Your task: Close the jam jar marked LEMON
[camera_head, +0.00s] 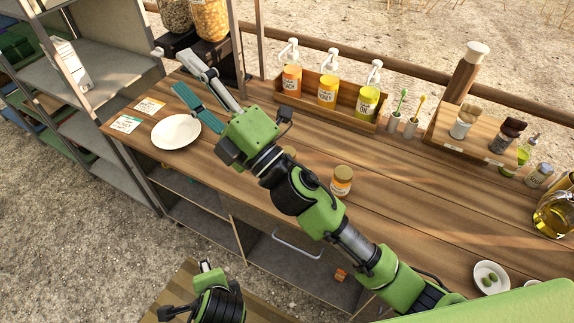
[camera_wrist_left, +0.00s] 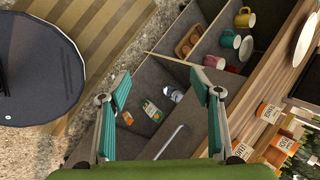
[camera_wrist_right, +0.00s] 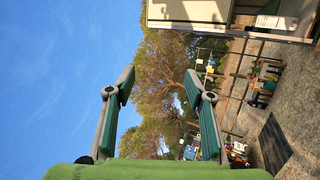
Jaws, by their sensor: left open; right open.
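A second jar top (camera_head: 289,151) shows partly behind that arm. In the left wrist view, several orange-labelled jars stand at the right, including one farther up (camera_wrist_left: 268,112) and one near the bottom (camera_wrist_left: 242,151). I cannot read LEMON on any of them, and no loose lid can be made out. My right gripper (camera_head: 183,72) is open and empty, above the counter's left end. My left gripper (camera_wrist_left: 160,88) is open and empty, low before the shelves.
A white plate (camera_head: 176,131) and two cards lie at the counter's left end. A wooden caddy (camera_head: 300,101) with pump bottles stands at the back. A spice shelf (camera_head: 470,141), an oil jug (camera_head: 552,214) and an olive bowl (camera_head: 490,276) are at the right.

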